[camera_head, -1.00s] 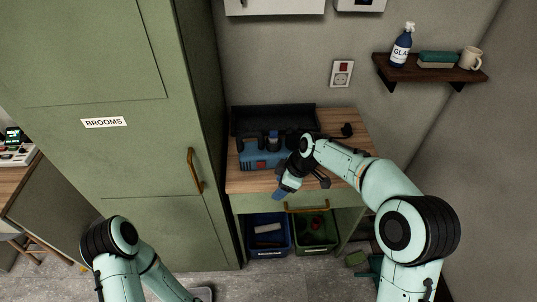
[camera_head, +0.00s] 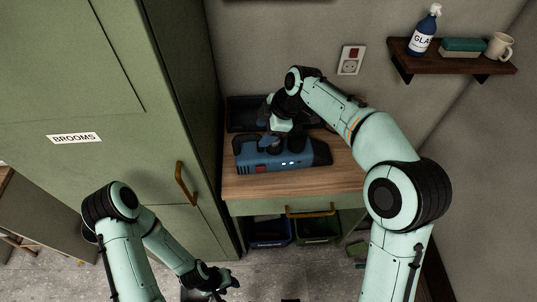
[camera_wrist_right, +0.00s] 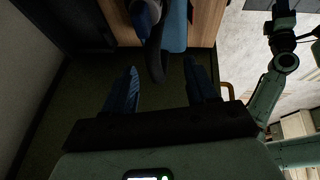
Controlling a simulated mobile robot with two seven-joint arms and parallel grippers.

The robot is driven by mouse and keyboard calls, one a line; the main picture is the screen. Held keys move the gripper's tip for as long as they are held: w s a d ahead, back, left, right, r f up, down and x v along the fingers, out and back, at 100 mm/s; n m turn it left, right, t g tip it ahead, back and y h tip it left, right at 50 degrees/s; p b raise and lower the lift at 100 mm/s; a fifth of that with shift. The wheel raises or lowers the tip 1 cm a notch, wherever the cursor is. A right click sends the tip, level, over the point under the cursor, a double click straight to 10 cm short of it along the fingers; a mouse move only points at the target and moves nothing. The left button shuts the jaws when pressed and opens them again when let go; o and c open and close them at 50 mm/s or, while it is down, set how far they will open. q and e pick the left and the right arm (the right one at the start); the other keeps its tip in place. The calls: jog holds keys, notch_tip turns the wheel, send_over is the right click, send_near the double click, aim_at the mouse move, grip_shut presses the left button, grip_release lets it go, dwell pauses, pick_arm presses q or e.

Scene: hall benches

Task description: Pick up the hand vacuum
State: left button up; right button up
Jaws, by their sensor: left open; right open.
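The hand vacuum (camera_head: 292,158), blue and black with small lights on its side, lies on the wooden bench top (camera_head: 270,188). My right gripper (camera_head: 268,139) is over its upper rear side, partly hidden by my wrist. In the right wrist view the right gripper (camera_wrist_right: 162,70) has its two blue fingers apart, with a dark, curved part of the vacuum (camera_wrist_right: 159,66) at or between the tips. Contact cannot be told. My left gripper (camera_head: 216,287) is low over the floor, open and away from the bench.
A black tray (camera_head: 238,112) lies behind the vacuum. A green cabinet (camera_head: 120,160) with a brass handle stands left. Below the bench are a drawer with a brass handle (camera_head: 310,211), a blue bin (camera_head: 268,236) and a green bin (camera_head: 318,232). A shelf (camera_head: 455,63) is upper right.

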aim_at(257, 137)
jog(key=x, duration=0.2)
jog(key=shift+w+a+f, duration=0.1)
jog(key=shift+w+f, duration=0.2)
jog(key=x, duration=0.5)
jog(key=shift+w+a+r, duration=0.1)
jog(key=shift+w, duration=0.2)
jog(key=shift+s, duration=0.1)
jog(key=shift+c, duration=0.3)
